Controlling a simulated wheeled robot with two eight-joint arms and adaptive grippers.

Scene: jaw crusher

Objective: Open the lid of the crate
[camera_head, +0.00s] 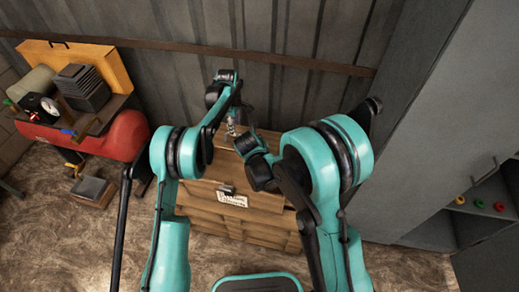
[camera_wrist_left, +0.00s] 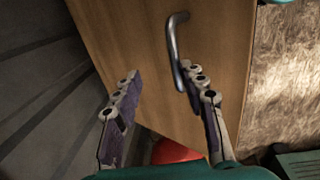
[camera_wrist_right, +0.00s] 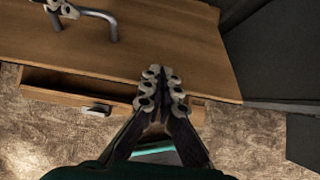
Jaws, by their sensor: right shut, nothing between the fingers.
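The wooden crate (camera_head: 265,222) stands against the wall, with a paper label (camera_head: 232,199) on its front. Its flat brown lid (camera_wrist_right: 175,45) has a bent metal handle (camera_wrist_right: 113,28), also seen in the left wrist view (camera_wrist_left: 173,40). In the right wrist view a dark strip shows under the lid's front edge, above a front panel with a small latch (camera_wrist_right: 97,110). My left gripper (camera_wrist_left: 163,72) is open by the handle, its right finger close to it; contact is unclear. My right gripper (camera_wrist_right: 160,72) is shut and empty over the lid's front part; the arm hides it in the head view.
A red compressor (camera_head: 120,137) stands left of the crate, with a block (camera_head: 92,192) on the floor. A grey cabinet (camera_head: 425,110) rises on the right. The corrugated wall is close behind the crate.

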